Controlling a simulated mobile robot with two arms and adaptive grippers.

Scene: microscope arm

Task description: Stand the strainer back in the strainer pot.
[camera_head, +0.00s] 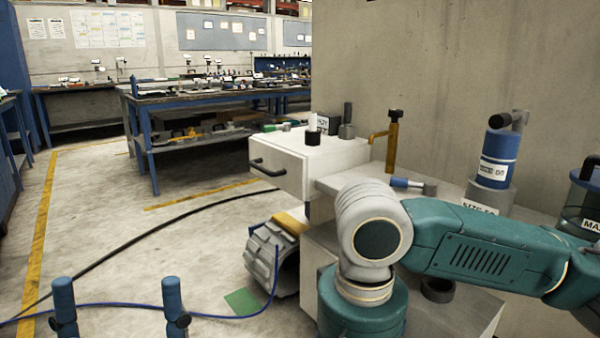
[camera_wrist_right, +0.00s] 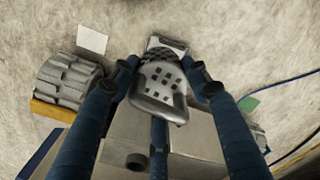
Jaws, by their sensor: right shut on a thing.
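My right gripper (camera_wrist_right: 165,75) has its blue fingers around a grey piece with rows of dark holes, which looks like the strainer (camera_wrist_right: 158,88). It is shut on this piece and holds it above the floor and the grey block. In the head view my teal right arm shows, but its gripper and the strainer do not. My left gripper (camera_head: 117,300) shows as two blue fingertips at the bottom left, wide apart and empty. I cannot tell which vessel is the strainer pot; a dark round cup (camera_head: 437,289) stands on the grey block, also in the right wrist view (camera_wrist_right: 136,161).
A white drawer box (camera_head: 300,165) bears small parts. A blue cylinder (camera_head: 497,157) stands in a grey holder behind my right arm. A labelled vessel (camera_head: 585,205) is at the right edge. A ribbed grey part (camera_head: 270,262) lies on the floor. Cables cross the open floor at left.

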